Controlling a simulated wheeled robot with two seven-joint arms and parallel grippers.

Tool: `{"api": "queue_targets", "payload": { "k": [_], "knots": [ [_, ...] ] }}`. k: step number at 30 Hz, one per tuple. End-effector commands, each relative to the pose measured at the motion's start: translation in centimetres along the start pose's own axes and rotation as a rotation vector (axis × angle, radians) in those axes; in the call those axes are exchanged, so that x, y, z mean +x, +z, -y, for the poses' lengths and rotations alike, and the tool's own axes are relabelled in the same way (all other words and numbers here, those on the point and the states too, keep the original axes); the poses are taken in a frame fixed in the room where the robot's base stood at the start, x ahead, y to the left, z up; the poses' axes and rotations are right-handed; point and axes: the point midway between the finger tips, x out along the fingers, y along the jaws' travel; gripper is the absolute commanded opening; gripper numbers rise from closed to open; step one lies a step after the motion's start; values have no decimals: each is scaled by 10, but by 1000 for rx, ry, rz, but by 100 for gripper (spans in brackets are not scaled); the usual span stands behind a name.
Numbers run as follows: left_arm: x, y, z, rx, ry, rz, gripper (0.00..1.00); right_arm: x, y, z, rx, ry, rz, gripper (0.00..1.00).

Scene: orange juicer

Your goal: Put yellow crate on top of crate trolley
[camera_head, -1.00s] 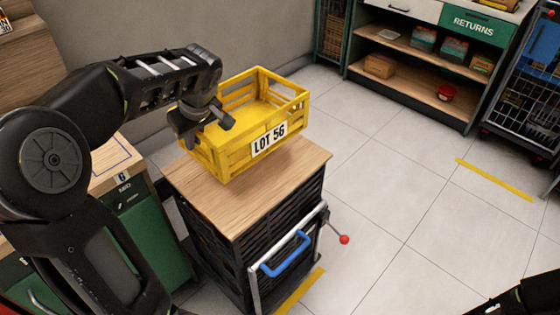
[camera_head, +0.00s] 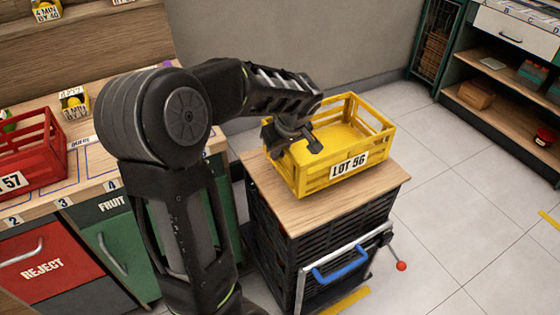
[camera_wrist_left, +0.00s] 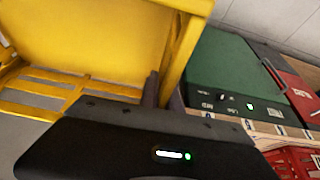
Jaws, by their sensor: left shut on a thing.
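The yellow crate (camera_head: 346,152), labelled LOT 56, is at the wooden top (camera_head: 318,211) of the black crate trolley, which has a blue handle (camera_head: 341,265). The crate is upright and looks empty; whether its whole underside touches the top cannot be told. My left gripper (camera_head: 292,138) is shut on the crate's left wall. In the left wrist view the crate (camera_wrist_left: 95,40) fills the upper left, close to the gripper (camera_wrist_left: 158,95). My right gripper is not in view.
A counter on the left holds a red crate (camera_head: 35,155) above the red REJECT and green FRUIT cabinets. Shelves (camera_head: 500,95) stand at the back right. The tiled floor right of the trolley is clear. A red-knobbed lever (camera_head: 401,266) sticks out from the trolley.

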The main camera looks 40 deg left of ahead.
Motion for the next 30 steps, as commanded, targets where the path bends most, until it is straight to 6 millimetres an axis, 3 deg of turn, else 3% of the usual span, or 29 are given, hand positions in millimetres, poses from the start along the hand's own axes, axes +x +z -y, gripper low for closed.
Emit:
{"api": "queue_targets", "payload": {
  "k": [5, 15, 27, 28, 30],
  "knots": [
    [0, 0, -1, -1, 2, -1, 0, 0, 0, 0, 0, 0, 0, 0],
    [33, 14, 0, 0, 2, 0, 0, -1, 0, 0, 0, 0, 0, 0],
    [37, 15, -1, -1, 3, -1, 0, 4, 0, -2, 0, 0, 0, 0],
    [37, 16, 0, 0, 1, 0, 9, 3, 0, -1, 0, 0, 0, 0],
    [36, 15, 0, 0, 1, 0, 15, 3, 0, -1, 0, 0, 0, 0]
  ]
}}
